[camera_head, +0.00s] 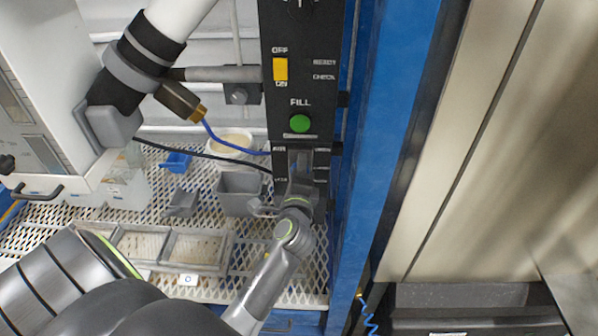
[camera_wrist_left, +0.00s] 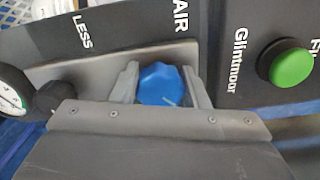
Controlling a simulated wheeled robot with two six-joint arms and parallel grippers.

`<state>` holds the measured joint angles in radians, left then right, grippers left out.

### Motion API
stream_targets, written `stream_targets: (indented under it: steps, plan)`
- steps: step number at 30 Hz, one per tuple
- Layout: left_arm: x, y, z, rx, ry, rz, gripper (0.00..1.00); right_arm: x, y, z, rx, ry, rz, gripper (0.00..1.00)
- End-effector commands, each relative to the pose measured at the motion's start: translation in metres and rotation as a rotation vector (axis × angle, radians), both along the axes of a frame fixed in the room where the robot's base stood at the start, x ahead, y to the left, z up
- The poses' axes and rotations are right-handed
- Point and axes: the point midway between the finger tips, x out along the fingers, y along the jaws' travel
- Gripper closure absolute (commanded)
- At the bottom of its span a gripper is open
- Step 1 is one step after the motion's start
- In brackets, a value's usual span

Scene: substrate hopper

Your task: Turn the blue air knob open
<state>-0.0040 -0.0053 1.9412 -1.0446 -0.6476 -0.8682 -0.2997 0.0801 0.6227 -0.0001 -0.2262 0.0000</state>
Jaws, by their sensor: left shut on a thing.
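The blue air knob (camera_wrist_left: 160,84) shows in the left wrist view, under the label "AIR" on a dark panel. The fingers of my left gripper (camera_wrist_left: 163,75) are on either side of the knob, shut on it. A short pale mark shows on the knob's lower right. In the head view my left gripper (camera_head: 299,190) is at the lower end of the black control panel (camera_head: 283,100), below the green FILL button. There the gripper hides the knob. My right gripper is not in view.
The green button (camera_head: 300,123) and the yellow OFF/ON switch (camera_head: 281,69) are above my gripper. A round gauge (camera_wrist_left: 12,95) is at the left in the wrist view. A blue post (camera_head: 375,150) stands close right. Grey bins (camera_head: 240,192) sit on the mesh shelf to the left.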

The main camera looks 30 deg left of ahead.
Motion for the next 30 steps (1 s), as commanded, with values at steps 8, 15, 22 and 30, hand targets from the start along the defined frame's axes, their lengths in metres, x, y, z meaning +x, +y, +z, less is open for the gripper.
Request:
stream_targets:
  steps: [8, 15, 22, 30]
  plan:
    - [0.0001, 0.0, -0.0003, -0.042, -0.026, 0.0, 0.82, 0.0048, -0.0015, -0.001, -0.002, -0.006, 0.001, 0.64]
    - [0.0001, 0.0, -0.0001, -0.047, -0.027, 0.0, 0.82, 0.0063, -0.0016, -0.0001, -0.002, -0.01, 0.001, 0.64]
    - [0.0002, -0.0001, 0.0, -0.046, -0.028, 0.0, 0.49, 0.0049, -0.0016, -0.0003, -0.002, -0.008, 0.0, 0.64]
    - [0.0001, 0.0, 0.0, -0.044, -0.027, 0.0, 0.37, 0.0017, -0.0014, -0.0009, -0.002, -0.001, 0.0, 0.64]
